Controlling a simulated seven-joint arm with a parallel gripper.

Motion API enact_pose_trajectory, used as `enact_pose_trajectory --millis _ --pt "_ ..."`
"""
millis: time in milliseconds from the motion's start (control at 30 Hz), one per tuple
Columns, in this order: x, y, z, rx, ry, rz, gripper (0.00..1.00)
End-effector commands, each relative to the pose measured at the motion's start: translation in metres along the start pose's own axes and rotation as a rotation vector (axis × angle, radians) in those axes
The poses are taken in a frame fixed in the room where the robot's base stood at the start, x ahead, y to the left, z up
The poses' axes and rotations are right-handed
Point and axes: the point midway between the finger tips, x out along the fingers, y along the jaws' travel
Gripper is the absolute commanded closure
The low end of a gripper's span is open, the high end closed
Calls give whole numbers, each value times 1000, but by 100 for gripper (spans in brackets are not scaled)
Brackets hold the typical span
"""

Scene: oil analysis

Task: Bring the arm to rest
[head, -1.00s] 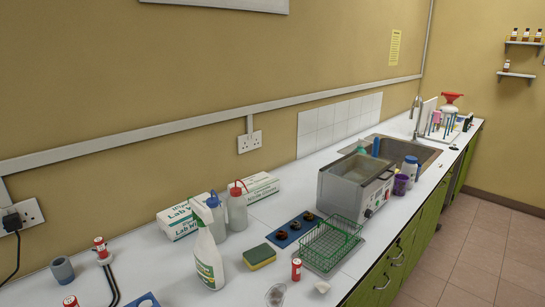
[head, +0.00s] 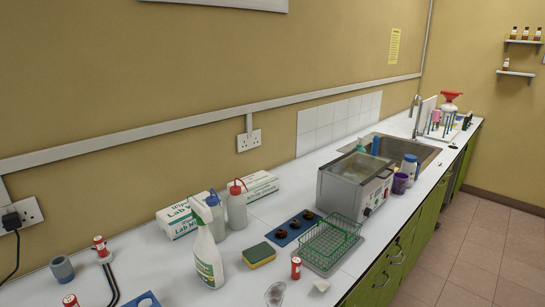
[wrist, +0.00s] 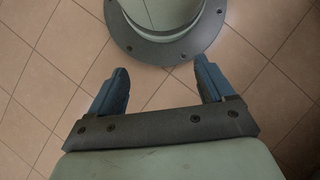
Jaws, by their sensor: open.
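My gripper (wrist: 162,80) shows in the wrist view with its two blue fingers apart and nothing between them. Below it are the tiled floor and a round flanged base of mine at the top of the picture. The head view does not show my arm or gripper. No bench object is in the wrist view.
A white bench (head: 345,278) runs along the wall. It carries a spray bottle (head: 206,258), a yellow-green sponge (head: 258,255), a green wire basket (head: 330,241), a steel bath (head: 353,182) and a sink (head: 415,153). The floor (head: 470,265) at right looks clear.

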Motion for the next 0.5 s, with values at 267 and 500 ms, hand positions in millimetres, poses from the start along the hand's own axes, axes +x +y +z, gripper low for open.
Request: enact_pose_trajectory --millis 267,500 --pt "9 -18 19 28 -17 9 19" --pt "9 -18 19 28 -17 9 19"
